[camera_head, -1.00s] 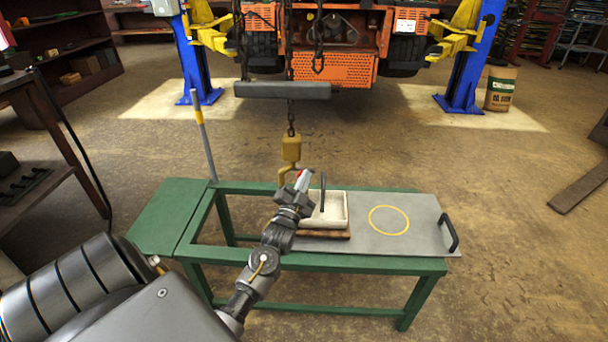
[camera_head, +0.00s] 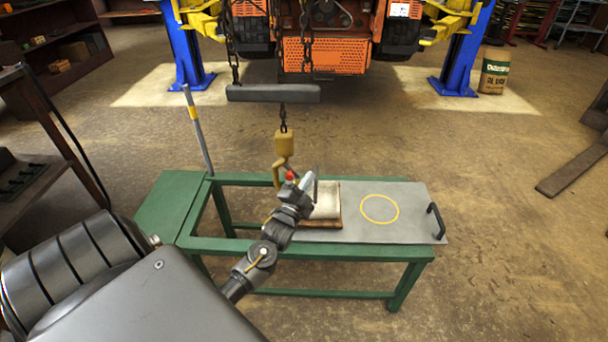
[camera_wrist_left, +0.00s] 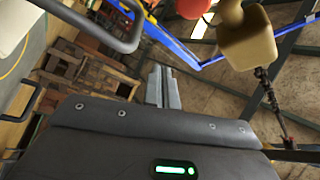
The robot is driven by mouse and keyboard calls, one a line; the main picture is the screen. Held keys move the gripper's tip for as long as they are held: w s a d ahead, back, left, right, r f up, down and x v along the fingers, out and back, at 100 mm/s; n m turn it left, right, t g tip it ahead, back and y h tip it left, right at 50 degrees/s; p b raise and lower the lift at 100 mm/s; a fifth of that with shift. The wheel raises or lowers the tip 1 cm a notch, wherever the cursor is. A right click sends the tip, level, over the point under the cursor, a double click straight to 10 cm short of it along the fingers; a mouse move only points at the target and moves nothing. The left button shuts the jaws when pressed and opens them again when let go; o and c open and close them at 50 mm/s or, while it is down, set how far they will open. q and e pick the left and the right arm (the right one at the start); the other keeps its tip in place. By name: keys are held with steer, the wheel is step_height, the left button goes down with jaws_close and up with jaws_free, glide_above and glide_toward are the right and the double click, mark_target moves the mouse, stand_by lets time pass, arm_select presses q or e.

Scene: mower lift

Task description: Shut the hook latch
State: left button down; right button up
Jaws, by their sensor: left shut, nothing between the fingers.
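The yellow hook block (camera_head: 284,143) hangs on a chain from a dark beam, with the yellow hook (camera_head: 278,170) below it. A small red part (camera_head: 290,175) shows at the hook, partly hidden by my gripper; whether the latch is open or shut I cannot tell. My left gripper (camera_head: 309,181) is just right of the hook, shut and empty. In the left wrist view its closed fingers (camera_wrist_left: 163,86) point up, with the yellow block (camera_wrist_left: 247,42) and red part (camera_wrist_left: 193,6) beyond to the upper right, apart from them. My right gripper is not in view.
The green bench (camera_head: 340,250) carries a grey plate (camera_head: 410,205) with a yellow ring. The dark beam (camera_head: 272,94) hangs above.

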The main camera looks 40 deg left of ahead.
arm_select(q)
steer(key=s+d, duration=0.1)
steer(key=s, duration=0.7)
steer(key=shift+s+d+f, duration=0.2)
steer(key=shift+s+f, duration=0.1)
steer(key=shift+f, duration=0.05)
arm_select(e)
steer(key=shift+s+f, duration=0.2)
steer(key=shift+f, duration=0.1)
